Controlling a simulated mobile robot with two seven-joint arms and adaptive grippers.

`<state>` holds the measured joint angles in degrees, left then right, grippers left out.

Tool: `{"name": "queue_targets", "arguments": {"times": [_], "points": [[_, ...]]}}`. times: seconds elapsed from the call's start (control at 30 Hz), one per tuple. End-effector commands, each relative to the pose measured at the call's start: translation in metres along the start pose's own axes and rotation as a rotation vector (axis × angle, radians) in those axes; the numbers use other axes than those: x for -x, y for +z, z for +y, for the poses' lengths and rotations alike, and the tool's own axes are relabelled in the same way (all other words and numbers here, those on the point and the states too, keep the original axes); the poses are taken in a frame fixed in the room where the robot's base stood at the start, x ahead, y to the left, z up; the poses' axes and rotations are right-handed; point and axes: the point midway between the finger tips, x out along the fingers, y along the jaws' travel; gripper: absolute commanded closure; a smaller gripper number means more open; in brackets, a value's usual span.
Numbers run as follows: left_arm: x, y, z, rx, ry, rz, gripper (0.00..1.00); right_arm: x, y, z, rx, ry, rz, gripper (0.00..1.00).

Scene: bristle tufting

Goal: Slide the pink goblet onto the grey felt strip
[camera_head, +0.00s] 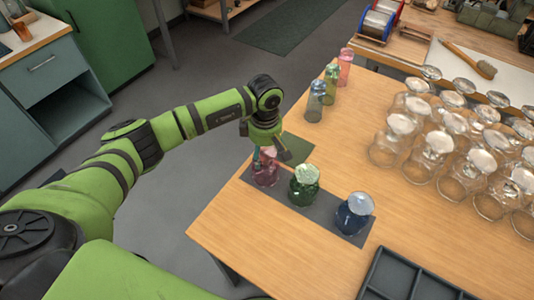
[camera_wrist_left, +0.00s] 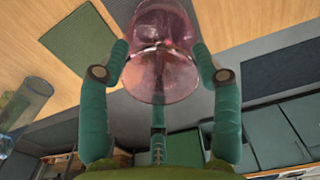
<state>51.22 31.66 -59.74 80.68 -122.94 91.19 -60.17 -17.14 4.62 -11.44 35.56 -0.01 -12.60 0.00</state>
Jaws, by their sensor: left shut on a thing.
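The pink goblet (camera_head: 267,174) is at the left end of the dark grey felt strip (camera_head: 329,210) in the head view, partly hidden by my left gripper (camera_head: 268,155). My left gripper is shut on it; in the wrist view the fingers lie on both sides of the pink goblet (camera_wrist_left: 162,50). Whether its rim rests fully on the felt is hard to tell. A green goblet (camera_head: 304,190) and a blue goblet (camera_head: 354,217) stand on the same strip, each with a pale disc on top. My right gripper is not in view.
A green mat (camera_head: 298,148) lies behind the strip. Several coloured glasses (camera_head: 315,105) stand in a row along the far left table edge. Many clear goblets (camera_head: 438,150) crowd the right. A dark compartment tray (camera_head: 405,280) is at the front. The wooden middle is free.

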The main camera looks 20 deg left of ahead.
Motion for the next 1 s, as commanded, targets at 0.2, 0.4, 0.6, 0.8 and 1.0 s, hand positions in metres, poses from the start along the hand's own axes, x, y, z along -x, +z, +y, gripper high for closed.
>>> {"name": "queue_targets", "arguments": {"times": [0.2, 0.4, 0.6, 0.8, 1.0], "points": [[-0.002, -0.001, -0.001, 0.002, -0.002, 0.001, 0.8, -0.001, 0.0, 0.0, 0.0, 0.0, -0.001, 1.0], [-0.002, -0.001, -0.001, 0.002, -0.002, 0.001, 0.08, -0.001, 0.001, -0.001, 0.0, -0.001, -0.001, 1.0], [-0.001, -0.001, 0.0, 0.002, -0.001, 0.001, 0.08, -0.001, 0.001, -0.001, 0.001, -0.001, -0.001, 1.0], [0.001, -0.001, 0.0, 0.002, 0.0, 0.0, 0.08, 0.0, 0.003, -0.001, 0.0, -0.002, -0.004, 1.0], [0.028, -0.001, 0.001, 0.002, 0.004, 0.001, 0.08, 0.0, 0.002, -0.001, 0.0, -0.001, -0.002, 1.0]]}}
